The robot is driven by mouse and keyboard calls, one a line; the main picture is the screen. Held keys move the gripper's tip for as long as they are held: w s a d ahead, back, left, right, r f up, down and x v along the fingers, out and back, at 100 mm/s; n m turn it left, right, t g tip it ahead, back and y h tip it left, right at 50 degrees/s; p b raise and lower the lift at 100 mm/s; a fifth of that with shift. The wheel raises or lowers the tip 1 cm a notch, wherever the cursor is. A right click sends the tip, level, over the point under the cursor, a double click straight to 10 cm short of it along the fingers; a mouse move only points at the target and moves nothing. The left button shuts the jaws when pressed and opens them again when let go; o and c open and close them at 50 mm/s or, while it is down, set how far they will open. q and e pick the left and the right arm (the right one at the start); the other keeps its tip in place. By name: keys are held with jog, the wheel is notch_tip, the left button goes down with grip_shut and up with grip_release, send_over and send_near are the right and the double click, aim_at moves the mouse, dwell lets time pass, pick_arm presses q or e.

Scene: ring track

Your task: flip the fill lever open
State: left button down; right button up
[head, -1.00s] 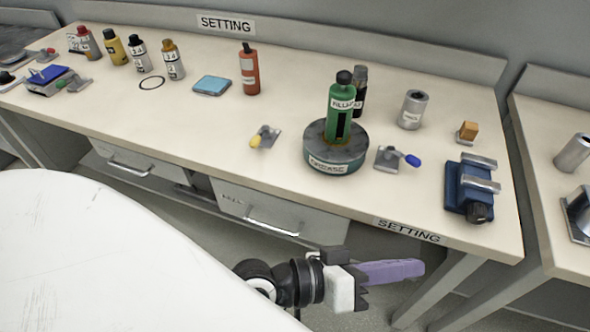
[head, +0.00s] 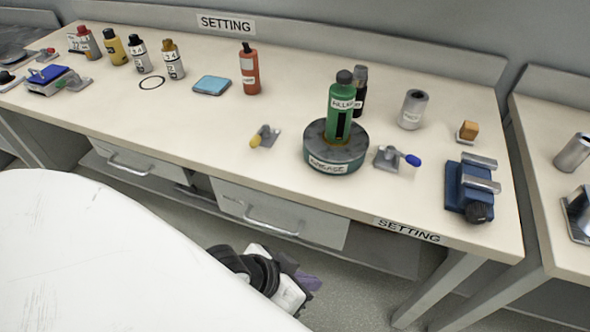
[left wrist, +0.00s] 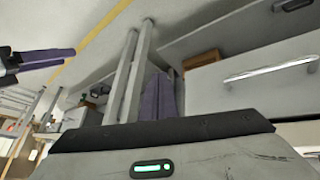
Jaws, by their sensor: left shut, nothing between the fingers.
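Two small levers on metal plates stand on the bench in the head view. One has a yellow tip (head: 258,141) and lies left of the round drum; the other has a blue tip (head: 412,160) and lies right of it. I see no readable label on either, so I cannot tell which is the fill lever. A green bottle (head: 341,108) with a partly readable "FILL" label stands on the drum (head: 335,158). My left gripper (head: 308,282) is shut and empty, below the bench front; its purple fingers (left wrist: 160,97) show in the left wrist view. Another purple-fingered gripper, apparently my right (left wrist: 45,59), shows there too.
A blue clamp-like device (head: 467,190) stands near the bench's right end. A grey cylinder (head: 412,109), an orange block (head: 468,130) and a red bottle (head: 249,70) stand further back. Drawers (head: 280,212) lie under the bench top. The front strip between the levers and the edge is clear.

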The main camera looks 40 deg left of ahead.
pick_arm(q)
jog(key=shift+s+a+f+y, duration=0.25)
jog(key=shift+s+a+f, duration=0.05)
jog(key=shift+a+f, duration=0.4)
jog(key=shift+s+a+f+y, duration=0.25)
jog(key=shift+a+f, duration=0.35)
jog(key=shift+f, duration=0.05)
